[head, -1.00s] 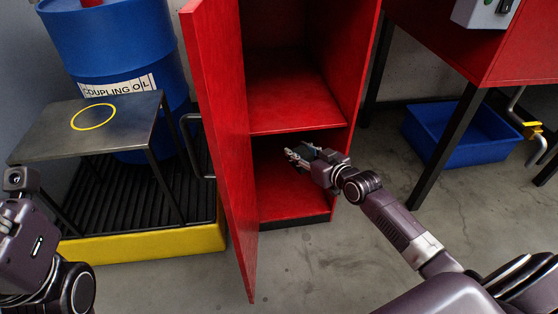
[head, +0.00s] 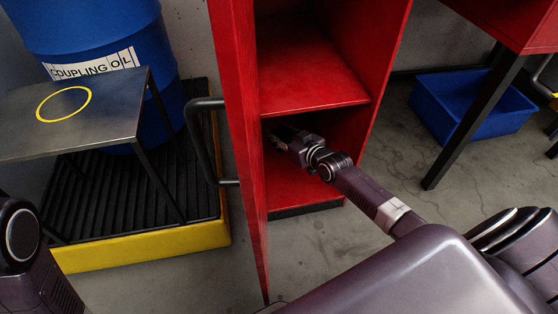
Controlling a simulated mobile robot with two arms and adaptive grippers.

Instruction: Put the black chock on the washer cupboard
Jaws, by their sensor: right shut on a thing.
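A red cupboard (head: 317,84) stands open in the middle of the head view, with its door (head: 238,130) swung toward me. I cannot tell whether it is the washer cupboard. My right gripper (head: 278,136) is inside its lower compartment, under the middle shelf and close behind the door's edge. It is shut on a dark thing, seemingly the black chock, which hardly stands out from the dark fingers in the shade. My left arm shows only at the lower left edge, and its gripper is out of view.
A metal stand (head: 110,112) with a yellow ring on top is at the left, by a blue drum (head: 95,30) and a yellow-edged tray (head: 150,250). The door's black handle (head: 198,145) juts left. A blue bin (head: 470,105) lies under a red bench (head: 510,20) at right.

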